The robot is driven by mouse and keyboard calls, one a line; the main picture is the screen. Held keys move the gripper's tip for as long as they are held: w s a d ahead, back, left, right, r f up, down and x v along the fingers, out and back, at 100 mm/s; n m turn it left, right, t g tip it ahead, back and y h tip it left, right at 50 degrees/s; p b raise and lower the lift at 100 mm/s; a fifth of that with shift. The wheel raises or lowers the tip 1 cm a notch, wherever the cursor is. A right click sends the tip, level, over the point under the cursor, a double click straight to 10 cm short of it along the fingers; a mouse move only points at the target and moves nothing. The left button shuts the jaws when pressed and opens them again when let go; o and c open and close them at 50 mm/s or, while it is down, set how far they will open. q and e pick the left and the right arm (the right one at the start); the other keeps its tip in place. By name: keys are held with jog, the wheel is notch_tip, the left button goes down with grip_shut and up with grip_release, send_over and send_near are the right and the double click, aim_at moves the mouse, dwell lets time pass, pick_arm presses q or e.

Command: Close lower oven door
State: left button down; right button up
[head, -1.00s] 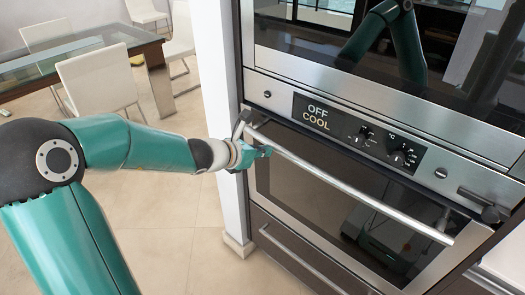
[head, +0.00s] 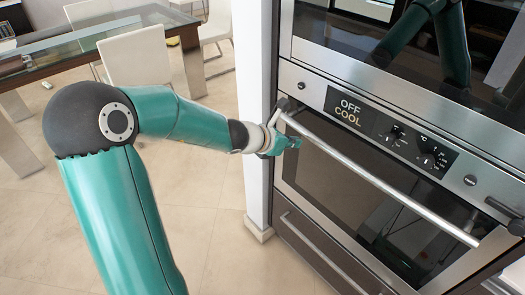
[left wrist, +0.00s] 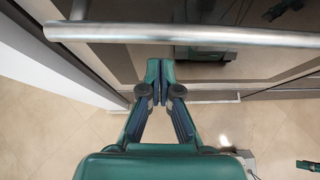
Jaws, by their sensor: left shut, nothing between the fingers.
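The lower oven door (head: 345,185) has a dark glass window in a steel frame and looks shut or nearly shut against the oven front; a small gap cannot be ruled out. Its long steel handle (head: 380,184) runs along the top, and it also shows across the top of the left wrist view (left wrist: 190,36). My left gripper (head: 294,143) is shut and empty, close to the door by the handle's left end. In the left wrist view its fingertips (left wrist: 153,68) point at the door just below the bar; contact cannot be told. My right gripper does not show clearly.
The control panel (head: 390,130) above the door reads "OFF COOL". The upper oven (head: 385,45) is above it and a drawer (head: 315,245) below. A white wall edge (head: 254,120) stands left of the ovens. A glass table (head: 90,45) and white chairs (head: 150,55) are behind; tiled floor is clear.

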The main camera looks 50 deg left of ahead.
pick_arm(q)
jog(key=s+f+p+v, duration=0.1)
jog(key=f+p+v, duration=0.15)
jog(key=v, duration=0.85)
jog(key=w+d+f+m+g+h, duration=0.2)
jog(key=d+f+m+g+h, duration=0.15)
jog(key=d+f, duration=0.65)
jog(key=s+d+f+m+g, duration=0.2)
jog(key=s+d+f+m, duration=0.2)
jog(key=f+m, duration=0.4)
jog(key=s+d+f+m+g, duration=0.3)
jog(key=s+d+f+m, duration=0.2)
jog(key=m, duration=0.6)
jog(key=s+d+f+m+g, duration=0.2)
jog(key=s+d+f+m, duration=0.2)
jog(key=d+f+m, duration=0.4)
notch_tip(320, 180, down, 3)
jog(key=m, duration=0.2)
jog(key=shift+s+m+p, duration=0.25)
jog(key=shift+m+p, duration=0.05)
jog(key=shift+m, duration=0.05)
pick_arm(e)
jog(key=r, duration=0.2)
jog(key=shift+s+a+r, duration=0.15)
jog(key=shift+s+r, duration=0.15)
